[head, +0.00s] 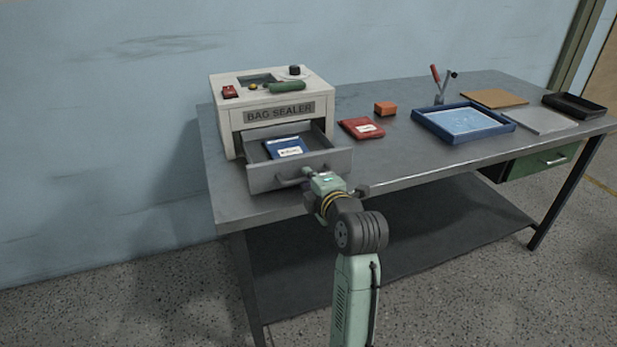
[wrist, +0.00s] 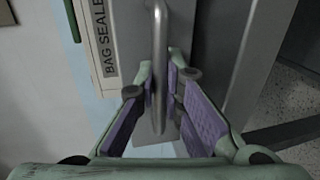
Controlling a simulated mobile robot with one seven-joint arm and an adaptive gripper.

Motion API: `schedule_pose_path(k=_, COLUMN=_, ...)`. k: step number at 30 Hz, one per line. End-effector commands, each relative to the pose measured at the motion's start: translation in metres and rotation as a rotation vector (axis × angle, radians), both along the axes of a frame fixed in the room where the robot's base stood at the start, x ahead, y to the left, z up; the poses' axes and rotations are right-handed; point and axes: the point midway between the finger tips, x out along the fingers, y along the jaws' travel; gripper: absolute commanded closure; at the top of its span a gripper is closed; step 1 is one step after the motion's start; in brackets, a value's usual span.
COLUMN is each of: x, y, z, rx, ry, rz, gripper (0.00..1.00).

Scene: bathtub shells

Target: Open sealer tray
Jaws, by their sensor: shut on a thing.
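The bag sealer (head: 272,105) is a cream box at the left end of the workbench. Its grey sealer tray (head: 330,160) stands pulled out at the front, and a blue packet (head: 284,148) with a white label lies inside. My gripper (head: 312,174) is at the tray's front face, at the right part of the bar handle (head: 288,183). In the wrist view, the handle (wrist: 159,50) runs between the purple-padded fingers of my gripper (wrist: 168,85), which are shut on it. The fingertips are partly hidden in the head view.
A red packet (head: 361,128) and an orange block (head: 385,108) lie right of the sealer. A blue-rimmed tray (head: 425,123), a cork-coloured board (head: 494,97) and a black tray (head: 574,106) are farther right. A green drawer (head: 540,162) hangs under the bench.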

Motion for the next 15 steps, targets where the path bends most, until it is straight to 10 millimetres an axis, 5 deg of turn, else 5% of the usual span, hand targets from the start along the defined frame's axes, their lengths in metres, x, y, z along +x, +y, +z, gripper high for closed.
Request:
schedule_pose_path(k=5, x=0.0, y=0.0001, z=0.0002, rx=0.0, ry=0.0, rz=0.0, gripper=1.0)
schedule_pose_path(k=6, x=0.0, y=0.0001, z=0.0001, rx=0.0, ry=0.0, rz=0.0, gripper=0.89)
schedule_pose_path(k=15, x=0.0001, y=0.0, z=0.0001, rx=0.0, ry=0.0, rz=0.0, gripper=0.7)
